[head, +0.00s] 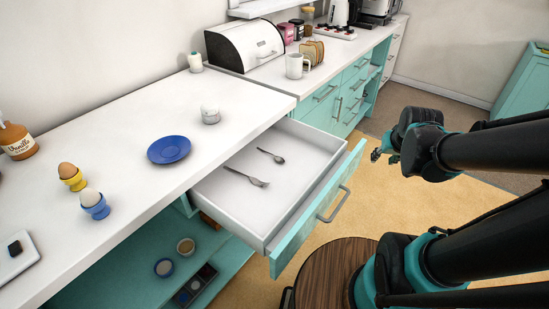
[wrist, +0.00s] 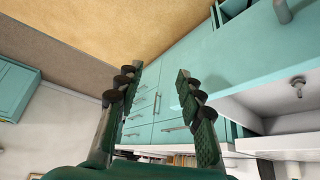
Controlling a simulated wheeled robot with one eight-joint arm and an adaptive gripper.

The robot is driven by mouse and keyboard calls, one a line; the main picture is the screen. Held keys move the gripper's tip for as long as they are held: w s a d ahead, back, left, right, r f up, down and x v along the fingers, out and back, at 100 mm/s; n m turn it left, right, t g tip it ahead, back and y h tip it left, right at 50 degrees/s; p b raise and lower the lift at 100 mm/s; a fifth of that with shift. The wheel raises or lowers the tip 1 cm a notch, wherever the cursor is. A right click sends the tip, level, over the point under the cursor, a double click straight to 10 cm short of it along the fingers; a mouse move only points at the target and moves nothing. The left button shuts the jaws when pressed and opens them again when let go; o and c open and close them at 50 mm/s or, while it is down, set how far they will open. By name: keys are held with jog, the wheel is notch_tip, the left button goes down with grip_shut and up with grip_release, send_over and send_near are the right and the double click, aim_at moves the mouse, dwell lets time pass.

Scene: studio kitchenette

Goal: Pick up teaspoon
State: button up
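The teaspoon (head: 272,156) is small and grey and lies flat on the white floor of the open drawer (head: 302,175). A fork (head: 247,178) lies apart from it, to its lower left in the head view. My gripper (head: 378,154) is outside the drawer, to the right of its front, over the floor. In the wrist view my gripper (wrist: 160,74) has its two fingers spread apart with nothing between them. The teaspoon cannot be made out in the wrist view.
The drawer's teal front and handle (head: 334,205) stand out from the white counter (head: 105,137). A blue plate (head: 169,150) and a white-lidded jar (head: 210,114) are on the counter near the drawer. A round wooden stool (head: 325,275) stands below the drawer front.

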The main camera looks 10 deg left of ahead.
jog(key=w+a+r+n+g+y, duration=0.1)
jog(key=a+r+n, duration=0.1)
jog(key=a, duration=0.4)
jog(key=w+a+r+n+y, duration=0.1)
jog(key=w+a+r+n, duration=0.15)
jog(key=a, duration=0.45)
jog(key=w+a+r+n+g+y, duration=0.1)
jog(key=a+n, duration=0.2)
jog(key=a, duration=0.3)
jog(key=n+g, duration=0.2)
jog(key=n, duration=0.2)
send_over(276, 158)
jog(key=s+d, duration=0.1)
jog(key=shift+y, duration=0.3)
jog(key=f, duration=0.9)
jog(key=shift+s+d+f, duration=0.2)
jog(key=shift+f, duration=0.1)
jog(key=shift+w+d+x, duration=0.1)
jog(key=shift+w+x, duration=0.05)
jog(key=shift+x, duration=1.2)
jog(key=shift+w+d+x, duration=0.1)
jog(key=shift+w+x, duration=0.1)
jog(key=shift+x, duration=1.15)
jog(key=shift+c, duration=0.5)
jog(key=c, duration=0.8)
